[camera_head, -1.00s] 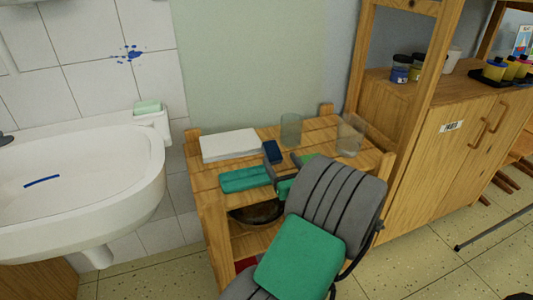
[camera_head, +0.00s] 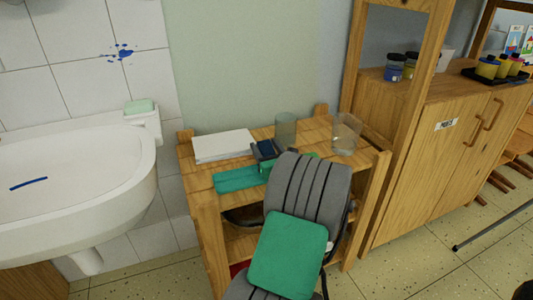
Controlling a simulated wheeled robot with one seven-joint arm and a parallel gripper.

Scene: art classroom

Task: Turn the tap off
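The white sink (camera_head: 75,215) fills the left edge of the head view, with only its right part in frame. The tap is outside the picture. My grey and green arm rises from the bottom centre over a wooden shelf unit. My gripper (camera_head: 265,152) is at its far end, above the shelf top and well to the right of the sink. It is small and partly hidden by my arm, and its fingers overlap a dark blue item, so its opening is unclear.
A soap holder (camera_head: 146,120) with green soap is at the sink's corner. A wooden cabinet (camera_head: 430,170) stands at right.

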